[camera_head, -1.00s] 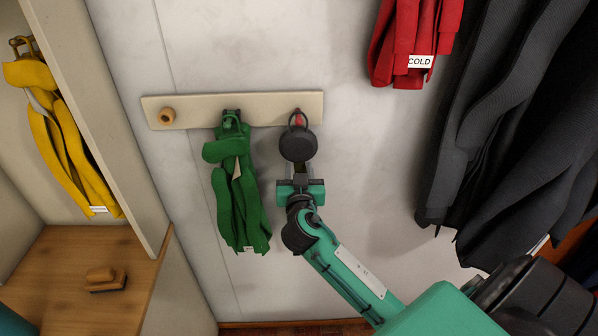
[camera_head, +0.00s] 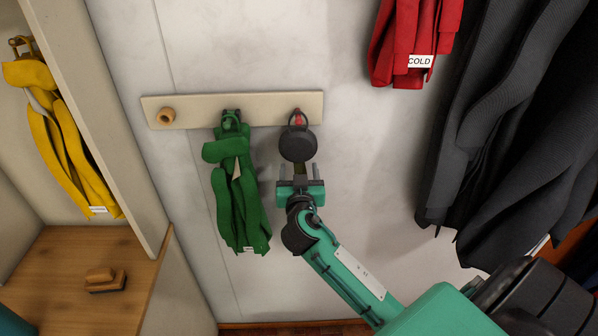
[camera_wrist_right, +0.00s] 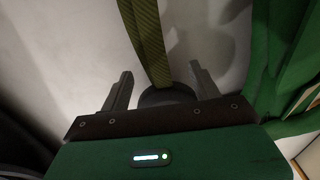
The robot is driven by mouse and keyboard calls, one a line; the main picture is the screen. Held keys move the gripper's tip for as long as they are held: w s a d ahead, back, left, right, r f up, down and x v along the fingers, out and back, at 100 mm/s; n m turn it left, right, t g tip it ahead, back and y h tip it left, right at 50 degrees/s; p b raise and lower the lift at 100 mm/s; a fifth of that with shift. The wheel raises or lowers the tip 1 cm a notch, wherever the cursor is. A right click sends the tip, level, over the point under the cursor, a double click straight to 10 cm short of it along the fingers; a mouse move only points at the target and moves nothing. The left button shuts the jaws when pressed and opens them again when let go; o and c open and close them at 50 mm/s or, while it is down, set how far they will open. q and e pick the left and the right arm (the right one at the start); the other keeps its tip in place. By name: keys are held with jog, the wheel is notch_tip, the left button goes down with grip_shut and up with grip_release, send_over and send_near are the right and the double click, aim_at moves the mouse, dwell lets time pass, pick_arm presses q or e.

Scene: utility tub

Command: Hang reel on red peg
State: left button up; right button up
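The black round reel (camera_head: 298,146) is upright against the wall rack, its top ring looped around the red peg (camera_head: 298,115) as seen from the head. My right gripper (camera_head: 299,172) is just below the reel, open, with its fingers apart on either side. In the right wrist view, the open right gripper (camera_wrist_right: 160,92) has an olive strap (camera_wrist_right: 150,45) between its fingers, touching neither visibly. The dark reel edge (camera_wrist_right: 168,96) shows behind the strap. My left gripper is not in view.
The cream peg rack (camera_head: 265,110) also holds a wooden peg (camera_head: 167,115) and a green garment (camera_head: 240,190) close left of my right gripper. A red cloth (camera_head: 405,40) and dark coats (camera_head: 510,130) hang at right. A brush (camera_head: 104,280) lies on the wooden bench.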

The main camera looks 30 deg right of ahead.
jog(key=shift+s+a, duration=0.15)
jog(key=shift+s, duration=0.05)
jog(key=b+v, duration=0.5)
jog(key=v, duration=0.7)
jog(key=w+a+f+n+g+y, duration=0.1)
jog(key=w+a+f+n+y, duration=0.15)
jog(key=f, duration=0.75)
jog(key=w+a+f+n+g+y, duration=0.1)
jog(key=w+a+f+n+y, duration=0.15)
jog(key=f, duration=0.85)
jog(key=s+a+f+n+g+y, duration=0.1)
jog(key=s+f+n+g, duration=0.15)
jog(key=f, duration=0.95)
jog(key=s+a+f+n+g+y, duration=0.15)
jog(key=s+f, duration=0.25)
jog(key=f, duration=0.9)
jog(key=s+f+g+y, duration=0.2)
jog(key=s+f+g, duration=0.2)
jog(key=s+f, duration=1.4)
jog(key=s+d+f+g, duration=0.2)
jog(key=s+f, duration=0.3)
jog(key=s, duration=0.5)
jog(key=s+d+f+g, duration=0.2)
jog(key=s+f, duration=0.4)
jog(key=s, duration=0.5)
jog(key=shift+b, duration=0.3)
